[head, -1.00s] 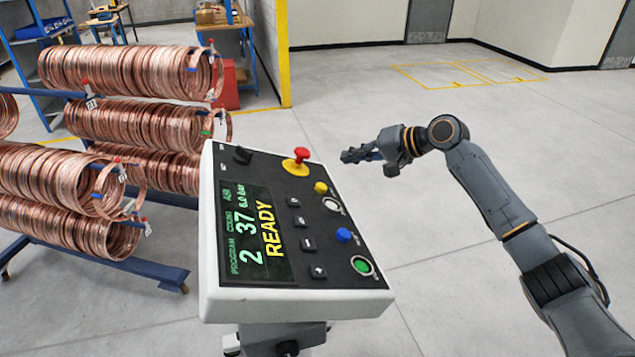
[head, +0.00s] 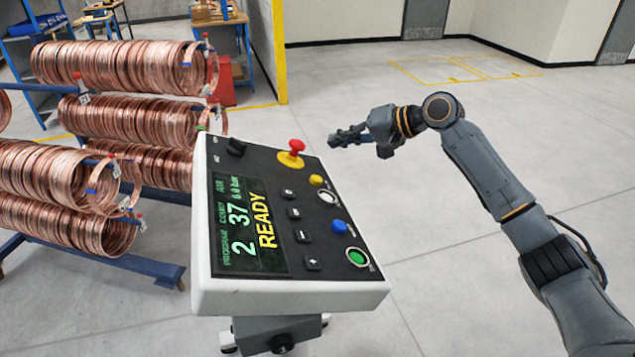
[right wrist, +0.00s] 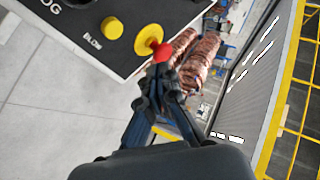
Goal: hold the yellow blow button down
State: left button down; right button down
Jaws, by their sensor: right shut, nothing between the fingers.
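The yellow blow button (head: 316,180) is a small round button on the sloped black face of the control panel (head: 250,292), below the red emergency stop (head: 297,146) on its yellow base. In the right wrist view the yellow button (right wrist: 112,28) shows beside the label BLOW. My right gripper (head: 334,140) is shut and empty, to the right of the panel's upper edge and apart from the button. In the right wrist view the gripper tips (right wrist: 160,72) overlap the red emergency stop knob (right wrist: 162,52) in the picture. My left gripper is not in view.
The panel also has a white button (head: 328,197), a blue button (head: 339,227) and a green button (head: 357,258). Its screen (head: 240,225) reads READY. Racks of copper coils (head: 120,68) stand at the left. The floor to the right is open.

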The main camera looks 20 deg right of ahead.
aim_at(315, 176)
jog(key=f+b, duration=0.1)
jog(key=a+f+b, duration=0.1)
jog(key=f, duration=0.1)
jog(key=f+b, duration=0.1)
jog(key=shift+a+f, duration=0.15)
jog(key=shift+a, duration=0.15)
jog(key=shift+a+f, duration=0.65)
jog(key=shift+f, duration=0.35)
jog(key=shift+f, duration=0.15)
jog(key=shift+a+f, duration=0.1)
jog(key=shift+f, duration=0.05)
dwell(0.3)
jog(key=shift+s+a+f, duration=0.15)
jog(key=shift+a+f, duration=0.15)
jog(key=shift+f, duration=0.5)
dwell(1.8)
